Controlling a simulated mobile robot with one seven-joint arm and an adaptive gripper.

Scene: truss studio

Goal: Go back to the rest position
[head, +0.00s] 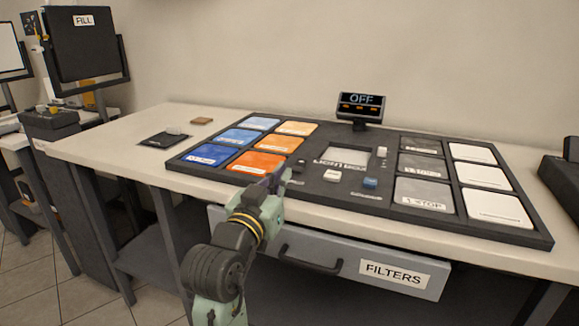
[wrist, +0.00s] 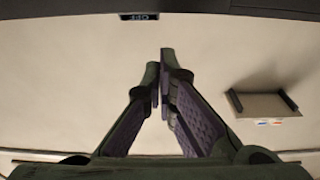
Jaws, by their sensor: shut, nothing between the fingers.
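My gripper (head: 279,178) is at the end of my arm, over the front part of the dark filter board (head: 345,205), close to the lowest orange filter. In the wrist view my gripper (wrist: 160,62) has its fingers closed together at the tips, with nothing held. The wrist view looks mostly at the pale wall, with the small OFF display (wrist: 138,16) upside down at its top edge. The arm hides part of the board's front edge.
The board holds blue (head: 208,154), orange (head: 257,163), grey and white (head: 497,208) filters. The OFF display (head: 361,105) stands behind it. Below is a drawer labelled FILTERS (head: 395,273), slightly protruding. A black pad (head: 163,139) lies left. A FILL panel (head: 82,45) stands far left.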

